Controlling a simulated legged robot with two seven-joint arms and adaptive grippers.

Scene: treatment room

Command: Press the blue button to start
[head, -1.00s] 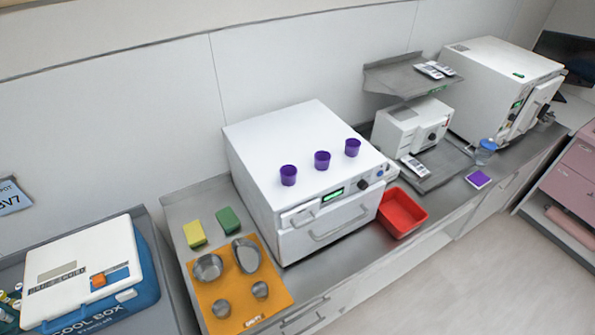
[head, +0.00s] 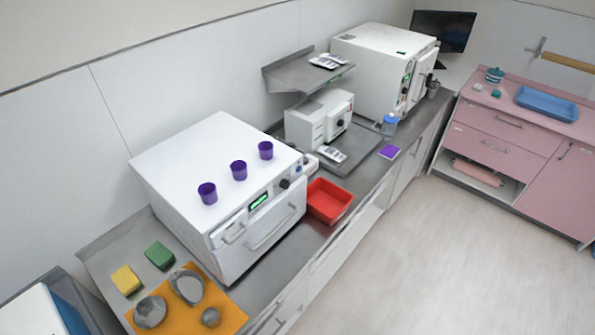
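A large white box-shaped machine (head: 195,160) stands on the grey counter, its front facing lower right. Its front panel has a lit green display (head: 258,201) and a dark round knob (head: 284,184). A small bluish spot (head: 298,170) shows at the panel's right end; it is too small to tell for sure that it is the blue button. The handled door below the panel appears shut. Neither of my grippers is in the head view.
Three purple cups (head: 238,170) stand on the machine. A red bin (head: 329,201) sits right of it. An orange mat (head: 232,318) with metal bowls lies in front left. A smaller white device (head: 318,117) and another large machine (head: 380,65) stand farther back. The floor at right is clear.

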